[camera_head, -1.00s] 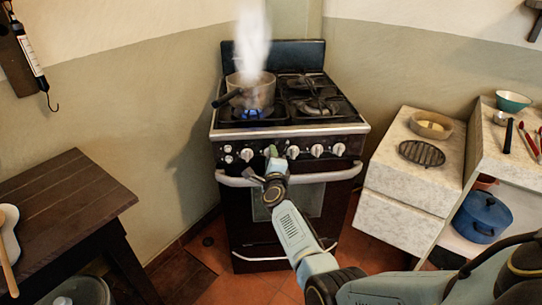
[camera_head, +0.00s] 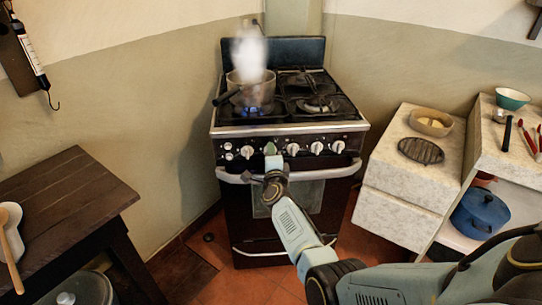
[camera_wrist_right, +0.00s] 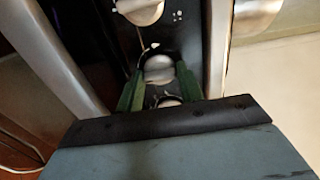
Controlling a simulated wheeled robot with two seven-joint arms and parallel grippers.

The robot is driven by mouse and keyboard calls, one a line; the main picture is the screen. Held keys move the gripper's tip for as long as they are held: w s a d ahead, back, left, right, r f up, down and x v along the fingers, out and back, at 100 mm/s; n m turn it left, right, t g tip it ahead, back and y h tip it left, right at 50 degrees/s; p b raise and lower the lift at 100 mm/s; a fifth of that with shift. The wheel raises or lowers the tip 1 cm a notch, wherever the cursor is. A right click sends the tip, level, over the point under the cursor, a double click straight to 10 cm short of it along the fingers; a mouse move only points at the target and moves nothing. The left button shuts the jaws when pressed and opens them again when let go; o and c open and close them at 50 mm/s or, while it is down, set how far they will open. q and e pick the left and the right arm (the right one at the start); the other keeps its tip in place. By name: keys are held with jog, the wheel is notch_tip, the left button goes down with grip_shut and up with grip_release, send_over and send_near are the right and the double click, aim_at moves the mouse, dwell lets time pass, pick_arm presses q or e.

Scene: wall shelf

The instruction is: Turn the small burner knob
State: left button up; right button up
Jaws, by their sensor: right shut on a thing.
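The stove (camera_head: 290,130) has a row of knobs on its front panel. My right gripper (camera_head: 271,156) is at this panel, left of the three larger white knobs. In the right wrist view, the two green fingers (camera_wrist_right: 160,82) stand on either side of a round pale knob (camera_wrist_right: 160,68) and are shut on it. Another pale round part shows lower between the fingers, partly hidden by the gripper body. A pot (camera_head: 250,90) with a dark handle sits on a left burner, steaming, with a faint blue flame (camera_head: 254,112) below. My left gripper is out of view.
The oven's handle bar (camera_head: 330,173) runs just below the knobs, close to my right gripper. A pale counter (camera_head: 405,180) stands right of the stove with a dish (camera_head: 430,122) and a grate (camera_head: 421,150). A dark wooden table (camera_head: 65,200) is at left.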

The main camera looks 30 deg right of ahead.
jog(key=o, duration=1)
pick_arm(q)
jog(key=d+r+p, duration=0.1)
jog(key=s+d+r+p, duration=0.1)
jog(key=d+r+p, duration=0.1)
jog(key=p, duration=0.1)
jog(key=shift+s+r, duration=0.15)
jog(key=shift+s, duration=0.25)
pick_arm(e)
jog(key=v, duration=1.3)
jog(key=shift+s, duration=0.15)
